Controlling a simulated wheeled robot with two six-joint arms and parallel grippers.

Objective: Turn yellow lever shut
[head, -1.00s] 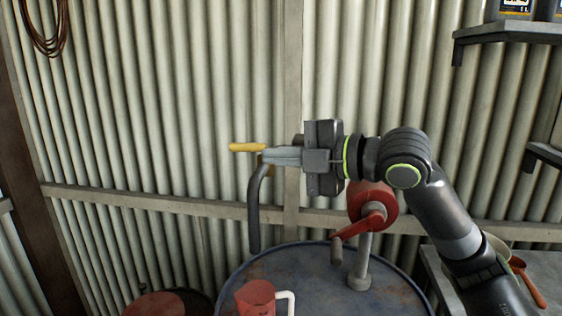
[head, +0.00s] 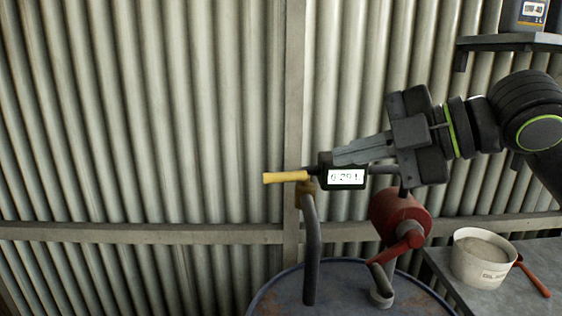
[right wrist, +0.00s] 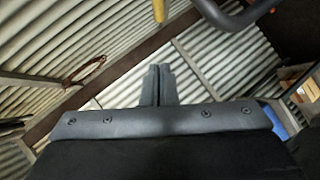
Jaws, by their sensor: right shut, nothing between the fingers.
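The yellow lever (head: 286,177) sticks out level to the left from the dark flow meter (head: 346,177) with a lit display, above the bent grey spout (head: 311,245). My right gripper (head: 336,157) is shut and empty. Its fingertips are just above the meter in the head view, to the right of the lever and apart from it. In the right wrist view the shut fingers (right wrist: 157,72) show at the middle, and the yellow lever (right wrist: 159,11) is cut off by the top edge. My left gripper is in neither view.
A red hand pump (head: 402,213) with a crank stands on the blue drum (head: 340,285), below my right gripper. A white tub (head: 482,262) stands on a grey bench (head: 525,292) at the right. A shelf (head: 510,42) is at upper right. The space left of the lever is clear.

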